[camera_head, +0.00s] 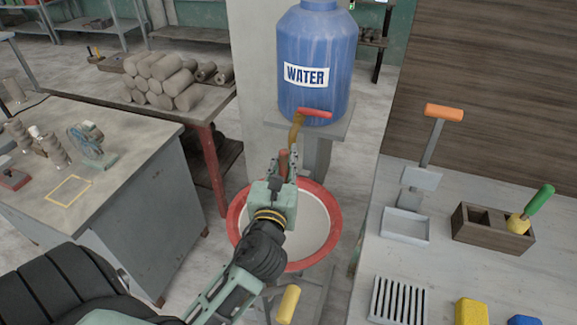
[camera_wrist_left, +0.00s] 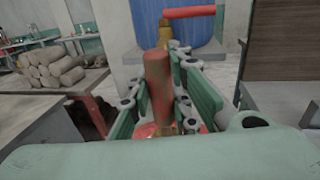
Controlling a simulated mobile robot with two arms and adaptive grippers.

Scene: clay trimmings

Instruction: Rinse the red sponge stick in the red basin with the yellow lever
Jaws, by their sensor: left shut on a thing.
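My left gripper (camera_head: 285,170) is over the red basin (camera_head: 235,225), below the tap of the blue water barrel. It is shut on the red sponge stick (camera_head: 284,163), whose red handle stands roughly upright in the left wrist view (camera_wrist_left: 158,85). The stick's sponge end is hidden behind the gripper, so I cannot tell whether it touches the basin's pale inside. The yellow lever (camera_head: 289,303) shows at the basin's near side, with nothing on it. My right gripper is not in view.
The water barrel (camera_head: 318,60) has a red tap handle (camera_head: 315,114) just beyond my gripper. At right, a table holds a wooden box (camera_head: 490,232) with a green-handled sponge stick (camera_head: 535,205), an orange-handled press (camera_head: 443,112) and a slotted tray (camera_head: 397,300). A workbench (camera_head: 110,190) stands at left.

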